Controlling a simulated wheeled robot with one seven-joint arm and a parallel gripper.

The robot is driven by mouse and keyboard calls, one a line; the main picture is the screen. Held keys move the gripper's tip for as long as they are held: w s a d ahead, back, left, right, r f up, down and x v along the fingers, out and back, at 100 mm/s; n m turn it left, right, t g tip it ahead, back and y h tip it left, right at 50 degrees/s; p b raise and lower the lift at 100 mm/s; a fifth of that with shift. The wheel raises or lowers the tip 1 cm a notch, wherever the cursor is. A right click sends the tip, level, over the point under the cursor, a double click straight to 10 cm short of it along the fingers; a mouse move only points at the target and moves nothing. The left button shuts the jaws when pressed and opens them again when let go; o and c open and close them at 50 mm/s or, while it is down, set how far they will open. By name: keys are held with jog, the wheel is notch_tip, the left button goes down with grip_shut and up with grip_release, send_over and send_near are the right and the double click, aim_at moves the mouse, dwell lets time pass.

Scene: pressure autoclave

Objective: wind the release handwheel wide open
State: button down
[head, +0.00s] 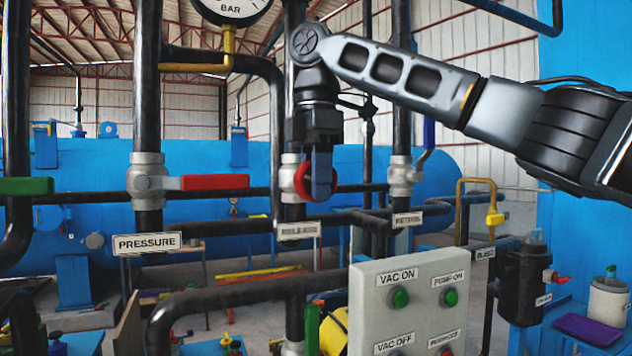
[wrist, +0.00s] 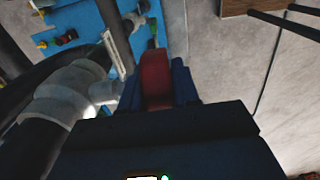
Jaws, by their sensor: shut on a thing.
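The red release handwheel (head: 301,181) sits on the white valve body of the middle pipe in the head view, above the RELEASE label (head: 298,231). My gripper (head: 321,176) hangs down in front of it and covers its right part. The gripper is shut on the handwheel's rim. In the wrist view the red rim (wrist: 156,80) stands between the two dark blue fingers (wrist: 157,95). The white valve body (wrist: 62,100) shows to the left there. How far the wheel is turned cannot be told.
A red lever (head: 214,182) on the PRESSURE pipe lies to the left. A blue lever (head: 429,135) stands upright on the RETURN pipe to the right. The grey button panel (head: 405,300) is below right. A black pipe (head: 275,110) and the gauge (head: 232,8) are close on the left.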

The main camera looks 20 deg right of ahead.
jog(key=shift+r+h, duration=0.1)
jog(key=shift+h, duration=2.9)
jog(key=c, duration=0.9)
grip_release()
